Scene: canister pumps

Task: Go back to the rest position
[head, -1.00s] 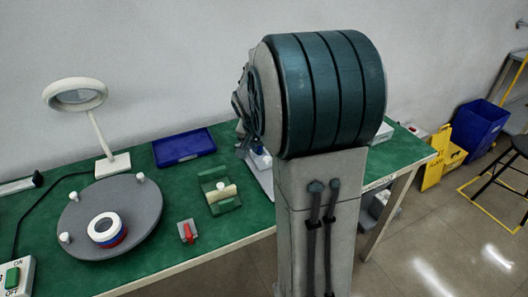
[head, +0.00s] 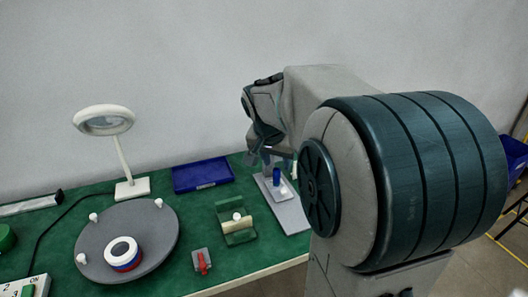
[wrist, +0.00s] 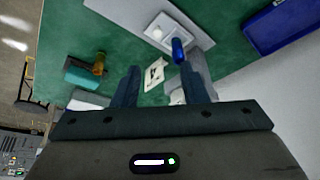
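My gripper (wrist: 160,69) shows in the wrist view with its two dark fingers spread apart and nothing held between them. It is above the green workbench (wrist: 128,42). A grey board with a white fixture and a blue peg (wrist: 178,48) lies beyond the fingertips. In the head view my arm fills the right side, its forearm reaching over the back of the bench, and the gripper is mostly hidden at its end, above the grey board (head: 290,212).
A round grey plate (head: 100,238) carries a stack of rings (head: 122,254). A magnifier lamp (head: 130,186), blue tray (head: 203,173), green holder with a cream cylinder (head: 237,222) and red-handled piece (head: 203,262) stand on the bench. A wall is behind.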

